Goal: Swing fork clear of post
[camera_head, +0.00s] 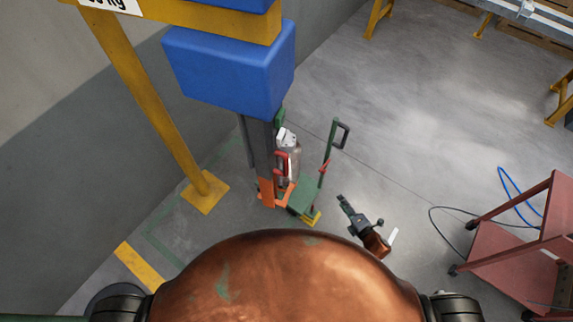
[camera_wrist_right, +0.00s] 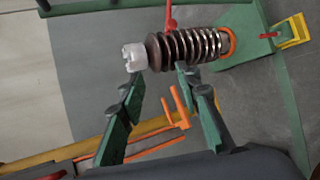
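The post insulator (camera_head: 290,158), with a pale cap, stands upright on a green base (camera_head: 303,200) beside a grey column. In the right wrist view it is a brown ribbed post (camera_wrist_right: 185,48) with a white end. An orange fork-like part (camera_head: 268,194) is low at the column's foot, close to the post. In the wrist view an orange piece (camera_wrist_right: 179,107) shows between the fingers, apart from the ribbed part. My right gripper (camera_head: 342,202) is right of the green base; its fingers (camera_wrist_right: 160,76) are apart, with nothing visibly held. My left gripper is out of view.
A green upright with a dark handle (camera_head: 341,134) stands right of the post. A blue block (camera_head: 230,70) and a yellow frame leg (camera_head: 150,95) rise at the left. A red cart (camera_head: 510,235) with cables stands at the right. The floor between is clear.

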